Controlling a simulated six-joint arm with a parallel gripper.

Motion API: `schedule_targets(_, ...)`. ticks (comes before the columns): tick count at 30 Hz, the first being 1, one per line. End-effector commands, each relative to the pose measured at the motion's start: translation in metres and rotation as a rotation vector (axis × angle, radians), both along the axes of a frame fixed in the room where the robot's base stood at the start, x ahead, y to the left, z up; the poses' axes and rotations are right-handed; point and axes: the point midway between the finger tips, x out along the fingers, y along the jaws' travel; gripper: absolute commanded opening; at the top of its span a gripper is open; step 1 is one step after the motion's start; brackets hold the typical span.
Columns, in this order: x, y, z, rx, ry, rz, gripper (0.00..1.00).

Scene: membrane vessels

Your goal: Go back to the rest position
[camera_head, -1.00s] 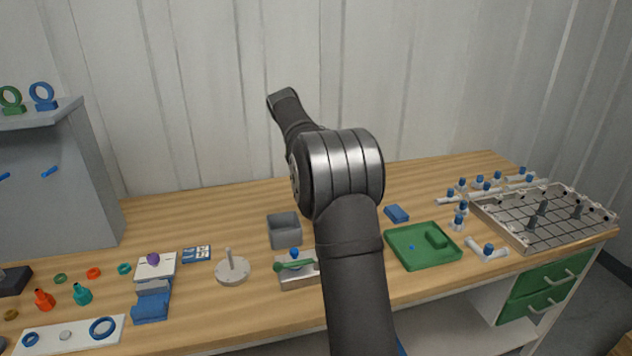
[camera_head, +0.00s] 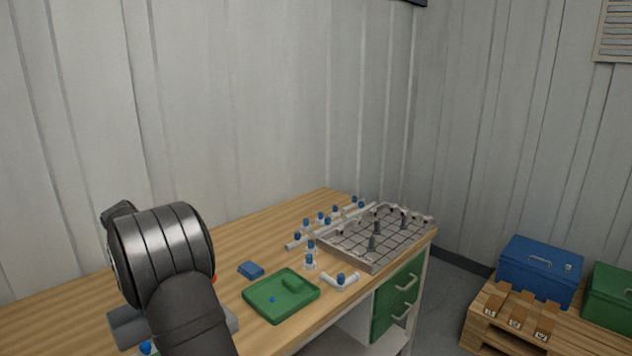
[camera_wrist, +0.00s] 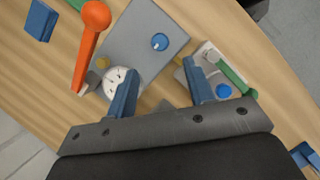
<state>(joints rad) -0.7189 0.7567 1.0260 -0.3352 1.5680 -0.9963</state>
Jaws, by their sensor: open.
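My gripper (camera_wrist: 160,70) is open and empty in the wrist view, its two blue fingers well apart. It hangs over the bench, with a grey panel (camera_wrist: 146,30) between and beyond the fingers. The panel carries a blue knob (camera_wrist: 160,41) and a round white gauge (camera_wrist: 115,84), partly behind the left finger. An orange lever (camera_wrist: 88,45) with a ball end lies to the left. A small block with a green handle (camera_wrist: 237,80) and a blue knob is by the right finger. In the head view my arm fills the lower left; the gripper is hidden there.
On the bench (camera_head: 60,310) are a green tray (camera_head: 262,306), a blue block (camera_head: 251,270), several blue-capped fittings and a metal grid rack (camera_head: 349,248). Right of the bench, a pallet (camera_head: 480,321) bears a blue case (camera_head: 541,272), a green case (camera_head: 612,292) and small cartons.

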Motion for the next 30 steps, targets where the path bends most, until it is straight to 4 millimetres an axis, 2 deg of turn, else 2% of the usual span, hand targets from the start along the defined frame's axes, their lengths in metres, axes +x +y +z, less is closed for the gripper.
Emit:
schedule_targets(3, 0.001, -0.010, -0.023, -0.003, 0.003, 0.000, 0.49)
schedule_targets(9, 0.004, -0.024, -0.058, -0.001, 0.002, 0.000, 0.49)
schedule_targets(15, 0.006, -0.033, -0.080, 0.000, 0.001, 0.001, 0.49)
schedule_targets(30, 0.006, -0.034, -0.083, 0.001, 0.000, 0.026, 0.49)
